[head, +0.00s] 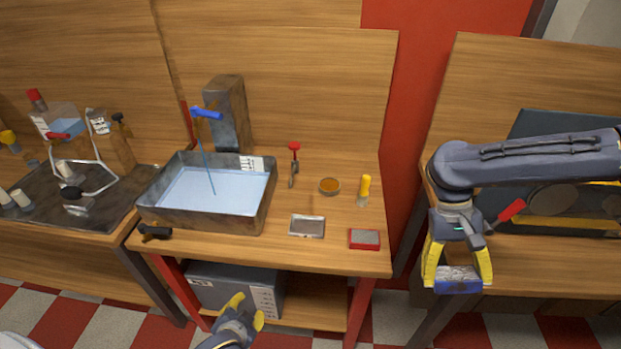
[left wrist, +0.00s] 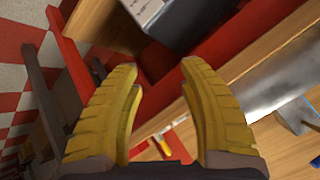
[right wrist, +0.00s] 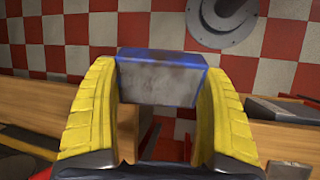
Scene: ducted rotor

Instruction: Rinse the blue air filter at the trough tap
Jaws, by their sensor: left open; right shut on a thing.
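The blue air filter (head: 458,281) is a small block with a blue edge and a dirty grey face. My right gripper (head: 457,272) is shut on it and holds it in the air, in front of the right-hand bench. In the right wrist view the filter (right wrist: 160,80) sits between the two yellow fingers. The metal trough (head: 205,222) stands on the middle bench and holds water. The blue-handled tap (head: 206,113) is above it, with a thin blue stream falling into the water. My left gripper (head: 243,308) is open and empty, low in front of the middle bench.
A red-handled tool (head: 294,165), an orange-filled dish (head: 329,186), a yellow-capped tube (head: 364,190), a metal tray (head: 306,226) and a red-rimmed block (head: 364,239) lie right of the trough. A black clamp-like item (head: 155,232) sits at its front left. A gap separates the middle and right benches.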

